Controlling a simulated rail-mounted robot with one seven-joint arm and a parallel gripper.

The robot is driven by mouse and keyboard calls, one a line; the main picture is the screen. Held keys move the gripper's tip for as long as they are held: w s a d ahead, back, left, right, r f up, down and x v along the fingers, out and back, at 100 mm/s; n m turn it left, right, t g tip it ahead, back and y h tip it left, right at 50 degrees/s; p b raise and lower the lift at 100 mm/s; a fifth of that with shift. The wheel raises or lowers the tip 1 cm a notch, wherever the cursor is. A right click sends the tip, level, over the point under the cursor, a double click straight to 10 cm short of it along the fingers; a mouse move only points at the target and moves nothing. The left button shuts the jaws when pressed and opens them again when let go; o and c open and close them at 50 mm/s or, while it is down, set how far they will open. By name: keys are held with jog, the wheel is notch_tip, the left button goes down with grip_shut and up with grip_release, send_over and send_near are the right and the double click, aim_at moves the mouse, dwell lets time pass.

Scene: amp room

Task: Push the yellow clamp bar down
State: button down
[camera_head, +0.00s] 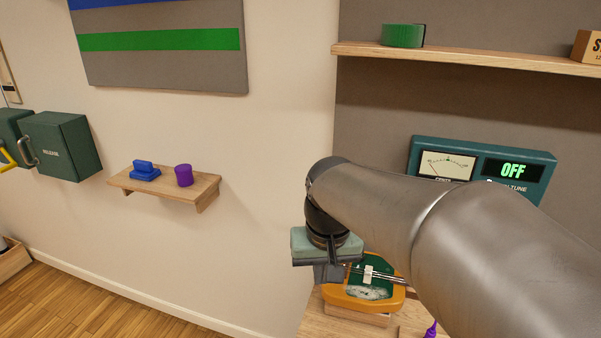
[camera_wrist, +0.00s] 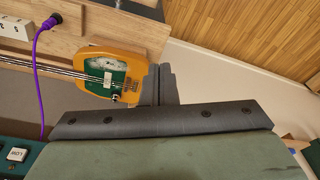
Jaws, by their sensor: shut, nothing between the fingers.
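A yellow bar (camera_head: 7,158), which may be the clamp bar, shows at the far left edge of the head view. It slants beside a dark green box marked RELEASE (camera_head: 58,147) with a grey handle. Part of the bar is cut off by the picture edge. My gripper (camera_wrist: 162,84) is shut and empty in the wrist view. In the head view it is far to the right of the bar, pointing down, its fingers partly hidden. It is close to an orange instrument with strings (camera_wrist: 138,61), which also shows in the head view (camera_head: 337,297).
A small wall shelf (camera_head: 165,187) holds a blue block (camera_head: 144,170) and a purple cylinder (camera_head: 184,175). A teal meter unit (camera_head: 541,168) reads OFF. A purple cable (camera_wrist: 38,78) runs beside the instrument. The wall between shelf and arm is clear.

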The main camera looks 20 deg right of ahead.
jog(key=w+d+r+m, duration=0.2)
jog(key=w+d+r, duration=0.3)
jog(key=w, duration=0.2)
jog(key=w+d+r+m+t+h+b, duration=0.1)
jog(key=w+d+r+m, duration=0.1)
jog(key=w+d+r, duration=0.3)
jog(key=w+d+r+m, duration=0.2)
jog(key=w+d+r, duration=0.3)
jog(key=w, duration=0.5)
jog(key=shift+w+t+h, duration=0.25)
jog(key=shift+t+h, duration=0.15)
jog(key=f, duration=0.3)
jog(key=f+p, duration=0.1)
jog(key=f, duration=0.3)
jog(key=w+f, duration=0.1)
jog(key=f, duration=0.3)
jog(key=shift+a, duration=0.25)
jog(key=shift+s+a+f, duration=0.1)
jog(key=shift+a+f, duration=0.05)
jog(key=shift+f, duration=0.15)
jog(key=shift+a+f, duration=0.1)
